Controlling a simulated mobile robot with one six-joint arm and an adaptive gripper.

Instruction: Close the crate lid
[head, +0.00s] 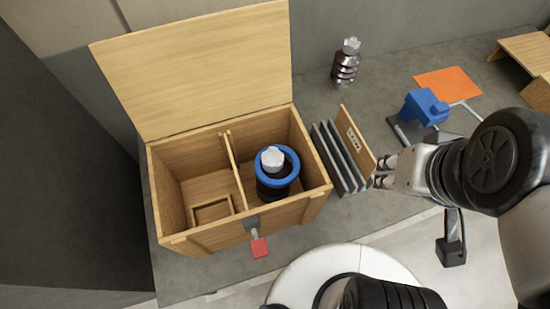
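The wooden crate (212,240) stands at the left of the grey bench with its lid (200,65) raised upright at the back. A divider splits it into two compartments. The right one holds a dark insulator with a blue ring (290,159) around its grey top. The left one holds a small wooden frame (212,209) on its floor. A latch with a red tab (259,248) hangs on the crate's front. My gripper (380,171) is to the right of the crate, close to an upright wooden panel; its fingers are small here, and whether they touch the panel is unclear.
Grey upright plates (338,160) and the wooden panel (355,142) stand just right of the crate. A dark ribbed insulator (345,65) stands behind. A blue clamp-like device (424,107), an orange sheet (448,84) and wooden pieces (528,50) lie farther right.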

